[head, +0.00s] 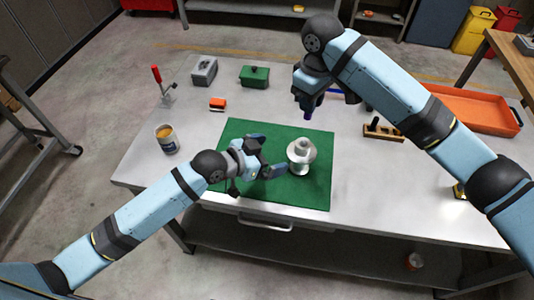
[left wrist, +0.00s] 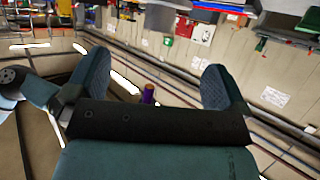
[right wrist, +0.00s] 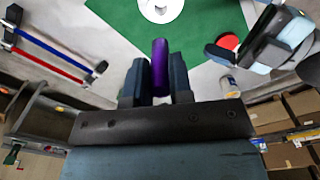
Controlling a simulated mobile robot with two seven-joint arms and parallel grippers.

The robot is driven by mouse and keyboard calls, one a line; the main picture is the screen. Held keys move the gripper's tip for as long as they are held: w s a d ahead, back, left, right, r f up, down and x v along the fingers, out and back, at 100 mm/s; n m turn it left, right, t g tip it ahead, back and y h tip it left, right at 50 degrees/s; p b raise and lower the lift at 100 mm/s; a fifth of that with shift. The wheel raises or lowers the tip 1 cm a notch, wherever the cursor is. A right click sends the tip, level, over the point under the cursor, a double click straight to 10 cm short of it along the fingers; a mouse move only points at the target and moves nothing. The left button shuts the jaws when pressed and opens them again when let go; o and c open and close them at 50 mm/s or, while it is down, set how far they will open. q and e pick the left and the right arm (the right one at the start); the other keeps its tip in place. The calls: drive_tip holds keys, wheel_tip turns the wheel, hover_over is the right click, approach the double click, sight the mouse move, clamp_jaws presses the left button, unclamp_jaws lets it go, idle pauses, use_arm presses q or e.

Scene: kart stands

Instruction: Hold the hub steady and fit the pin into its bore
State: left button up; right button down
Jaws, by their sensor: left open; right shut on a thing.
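The silver-white hub (head: 301,152), a flanged round part with a raised neck, stands upright on the green mat (head: 230,135). It is cut off at the top of the right wrist view (right wrist: 160,8). My left gripper (head: 268,160) is open beside the hub, on its left, with the hub not between its fingers. My right gripper (head: 309,104) is shut on the purple pin (right wrist: 159,62) and holds it above the table, behind the hub in the head view. The pin also shows in the left wrist view (left wrist: 149,93).
A can (head: 167,139), a red-handled clamp (head: 160,82), a grey block (head: 204,70), a green box (head: 254,76) and a small orange item (head: 217,103) stand left and back. A wooden holder (head: 383,130) and orange tray (head: 475,110) are at right. The mat's front right is clear.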

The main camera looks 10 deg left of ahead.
sight(297, 149)
use_arm(q)
drive_tip(key=x, duration=1.1)
drive_tip(key=shift+w+d+f, duration=0.1)
drive_tip(key=shift+w+d, duration=0.1)
drive_tip(key=shift+d, duration=0.1)
drive_tip(key=c, duration=0.9)
drive_tip(key=shift+o, duration=0.2)
use_arm(e)
wheel_tip(297, 149, down, 7)
drive_tip(key=m, duration=0.5)
